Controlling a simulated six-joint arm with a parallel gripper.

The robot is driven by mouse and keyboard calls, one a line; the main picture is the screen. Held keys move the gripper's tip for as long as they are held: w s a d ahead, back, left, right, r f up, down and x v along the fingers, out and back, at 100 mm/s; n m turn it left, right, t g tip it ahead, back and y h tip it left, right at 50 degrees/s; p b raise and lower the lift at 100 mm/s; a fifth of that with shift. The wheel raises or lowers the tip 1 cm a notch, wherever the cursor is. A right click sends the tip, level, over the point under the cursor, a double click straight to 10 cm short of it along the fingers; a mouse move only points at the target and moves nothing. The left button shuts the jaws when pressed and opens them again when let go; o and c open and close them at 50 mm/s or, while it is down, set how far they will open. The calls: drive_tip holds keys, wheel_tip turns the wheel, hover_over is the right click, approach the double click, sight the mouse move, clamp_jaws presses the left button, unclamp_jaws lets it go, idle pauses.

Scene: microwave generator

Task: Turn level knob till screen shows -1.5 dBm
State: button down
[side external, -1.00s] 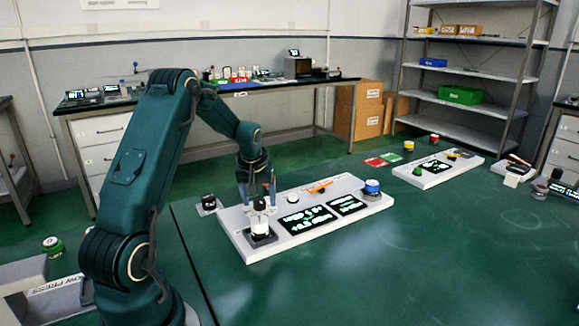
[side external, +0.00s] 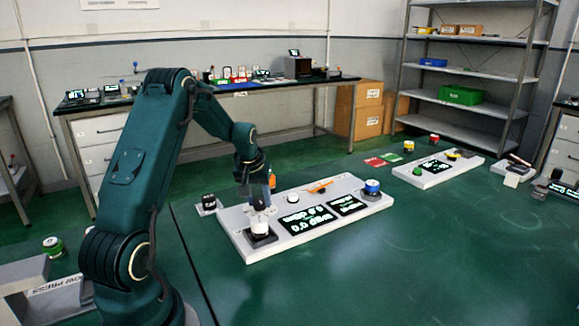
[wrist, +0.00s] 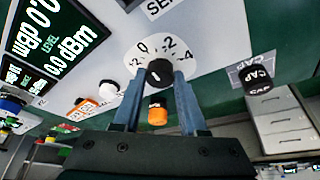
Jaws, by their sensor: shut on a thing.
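The black level knob (wrist: 159,72) sits at the centre of a white dial marked 2, 0, -2 and -4 in the wrist view. My gripper (wrist: 158,78) is shut on the knob, one blue-grey finger on each side.
A white cylinder (side external: 260,228) stands close in front of my gripper. A black CAP piece (side external: 208,202) is left of the panel.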

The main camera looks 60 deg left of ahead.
drive_tip(key=m+t+h, duration=0.1)
drive_tip(key=m, duration=0.3)
drive_tip(key=shift+s+a, duration=0.15)
drive_tip(key=shift+m+t+h, duration=0.4)
drive_tip(key=shift+m+h, duration=0.4)
drive_tip(key=shift+m, duration=1.2)
drive_tip(key=shift+c, duration=2.2)
unclamp_jaws()
drive_tip(key=shift+r, duration=0.15)
drive_tip(key=shift+v, duration=2.45)
